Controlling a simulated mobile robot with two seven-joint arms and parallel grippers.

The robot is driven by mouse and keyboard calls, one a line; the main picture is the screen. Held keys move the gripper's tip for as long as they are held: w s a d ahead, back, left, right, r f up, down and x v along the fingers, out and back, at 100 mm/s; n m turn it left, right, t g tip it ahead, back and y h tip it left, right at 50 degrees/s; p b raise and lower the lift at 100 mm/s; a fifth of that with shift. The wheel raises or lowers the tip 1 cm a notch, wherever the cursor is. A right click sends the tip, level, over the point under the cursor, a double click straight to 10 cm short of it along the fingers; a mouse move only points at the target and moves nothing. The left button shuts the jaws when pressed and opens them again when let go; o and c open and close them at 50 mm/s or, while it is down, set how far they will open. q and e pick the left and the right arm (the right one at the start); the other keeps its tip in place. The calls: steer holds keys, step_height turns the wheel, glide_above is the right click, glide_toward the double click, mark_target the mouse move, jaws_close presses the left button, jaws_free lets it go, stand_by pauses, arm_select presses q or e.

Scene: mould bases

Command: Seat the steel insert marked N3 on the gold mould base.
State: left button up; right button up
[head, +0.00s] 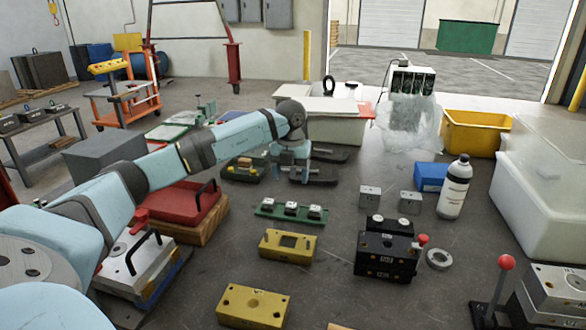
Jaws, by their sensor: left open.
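A second gold block (252,315) with a round opening lies nearer, at the bottom edge. Three small steel pieces, left (267,205), middle (291,208) and right (315,212), sit in a row on a green holder (290,218). Two grey steel blocks, (369,196) and (411,203), stand farther right. The N3 mark is not readable on any of them. My left gripper (345,168) is open and empty, behind the green holder. My right gripper is not in view.
A black block (387,260) with small steel pieces on top stands right of the gold base, beside a steel ring (439,259). A white bottle (455,190), blue box (431,176) and clear bin (540,205) are at right. A red case (180,203) lies left.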

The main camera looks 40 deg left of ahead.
mark_target(291, 206)
arm_select(q)
step_height(291, 206, down, 11)
steer(key=shift+s+r, duration=0.1)
steer(key=shift+f, duration=0.25)
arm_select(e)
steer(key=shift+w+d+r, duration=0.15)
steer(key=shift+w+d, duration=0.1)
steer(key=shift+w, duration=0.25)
arm_select(q)
steer(key=c, duration=1.2)
steer(key=shift+r+p, duration=0.45)
steer(key=shift+r, duration=0.4)
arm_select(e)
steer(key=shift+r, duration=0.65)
